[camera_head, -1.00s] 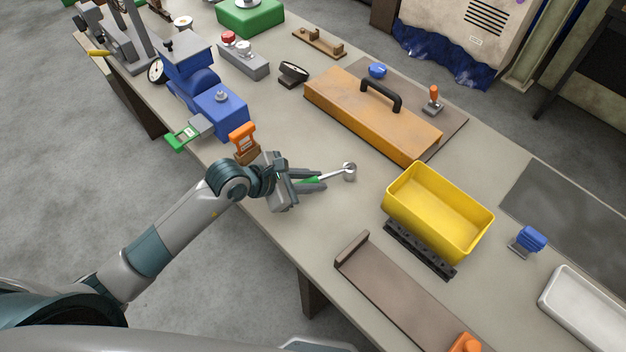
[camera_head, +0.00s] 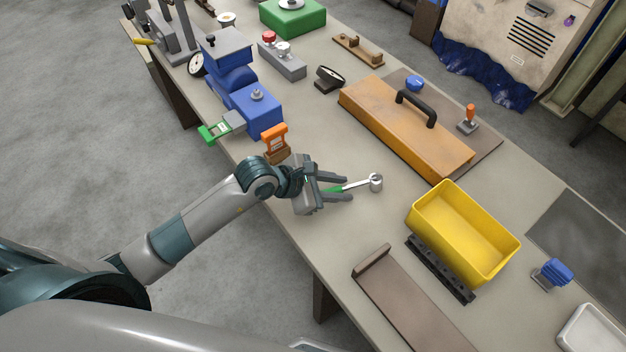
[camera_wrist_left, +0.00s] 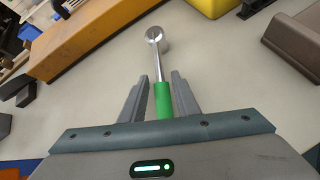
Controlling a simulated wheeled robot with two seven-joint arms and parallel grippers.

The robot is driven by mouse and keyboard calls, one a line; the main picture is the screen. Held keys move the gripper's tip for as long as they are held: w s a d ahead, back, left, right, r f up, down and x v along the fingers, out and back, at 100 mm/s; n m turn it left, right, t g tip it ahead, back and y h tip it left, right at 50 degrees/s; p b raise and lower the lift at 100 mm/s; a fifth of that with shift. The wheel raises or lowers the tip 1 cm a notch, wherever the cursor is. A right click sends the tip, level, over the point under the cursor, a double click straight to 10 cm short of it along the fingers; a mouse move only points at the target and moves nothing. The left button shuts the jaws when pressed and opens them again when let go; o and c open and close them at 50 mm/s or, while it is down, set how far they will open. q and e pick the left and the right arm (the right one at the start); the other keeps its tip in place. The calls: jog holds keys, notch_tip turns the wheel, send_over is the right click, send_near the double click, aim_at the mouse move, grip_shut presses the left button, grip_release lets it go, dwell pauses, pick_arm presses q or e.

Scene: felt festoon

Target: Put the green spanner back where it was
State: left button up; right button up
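The green spanner has a green handle (camera_wrist_left: 163,100) and a shiny steel shaft and head (camera_head: 375,182). It appears to lie on the grey bench top, its head pointing away from my left gripper. My left gripper (camera_head: 340,186) is low over the bench near its front edge. In the left wrist view its two fingers (camera_wrist_left: 160,98) stand on either side of the green handle, apart, with a small gap showing on the left. The end of the handle is hidden by the gripper body. My right gripper is not in view.
An orange-brown box with a black handle (camera_head: 375,120) lies behind the spanner. A yellow bin (camera_head: 450,250) and a brown tray (camera_head: 400,305) stand to its right. An orange-topped stamp (camera_head: 275,140) and a blue machine (camera_head: 250,105) are to its left. Bare bench surrounds the spanner.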

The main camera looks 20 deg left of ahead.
pick_arm(q)
jog(key=shift+s+r, duration=0.1)
jog(key=shift+s, duration=0.25)
jog(key=b+v, duration=0.3)
jog(key=v, duration=0.9)
jog(key=shift+w+r, duration=0.25)
jog(key=shift+w, duration=0.05)
